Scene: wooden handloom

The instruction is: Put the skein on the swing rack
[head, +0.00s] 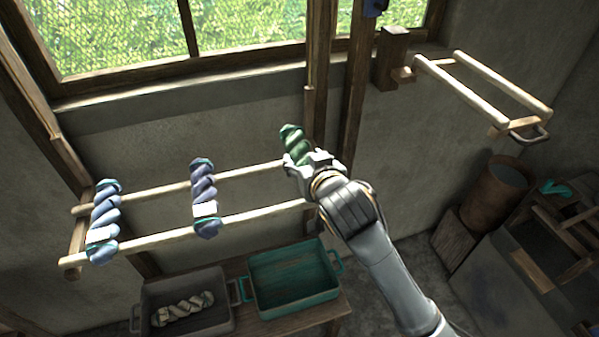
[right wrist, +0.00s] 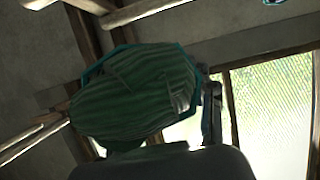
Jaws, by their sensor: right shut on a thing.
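My right gripper (head: 299,158) is shut on the dark green skein (head: 292,138). The skein is near the right end of the left two-bar rack (head: 250,173); whether it touches the bars is hidden by my gripper. In the right wrist view the green skein (right wrist: 130,95) fills the middle, close to the camera. A second two-bar wooden rack (head: 485,85) with a metal end handle, which looks like the swing rack, sticks out from a post at the upper right. Its bars are empty. My left gripper is not in view.
Two blue-purple skeins (head: 104,220) (head: 204,198) hang over the left rack's bars. Below are a grey tray (head: 232,290) holding a pale skein (head: 184,309) and an empty teal tray (head: 295,277). Wooden posts (head: 355,90) stand between the racks. A rusty bucket (head: 492,195) stands at right.

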